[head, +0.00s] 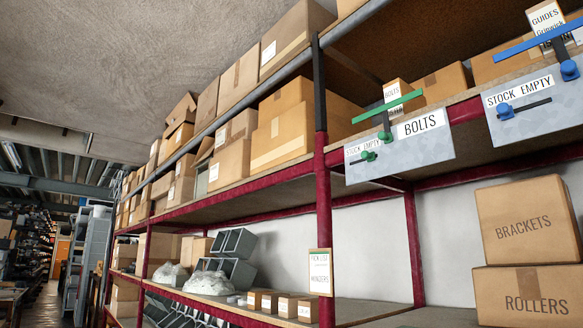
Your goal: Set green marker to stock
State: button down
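The green marker (368,156) is a small green knob on a grey plate (415,157) labelled BOLTS, fixed to the shelf front. It sits below the small "STOCK EMPTY" label, at the right part of a short dark slot, nearer the word EMPTY. Above it on the same plate, a green bar (385,106) stands on a dark post with a green knob (384,135) at its foot. My gripper is not in view.
A similar plate (535,103) with a blue knob (505,110) under STOCK and a blue bar (530,38) is to the right. A red upright (323,220) stands left of the BOLTS plate. Boxes marked BRACKETS (528,225) and ROLLERS (535,297) are lower right.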

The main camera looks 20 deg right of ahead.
aim_at(369, 157)
jog(key=u, duration=1)
jog(key=i, duration=0.1)
jog(key=z, duration=1.6)
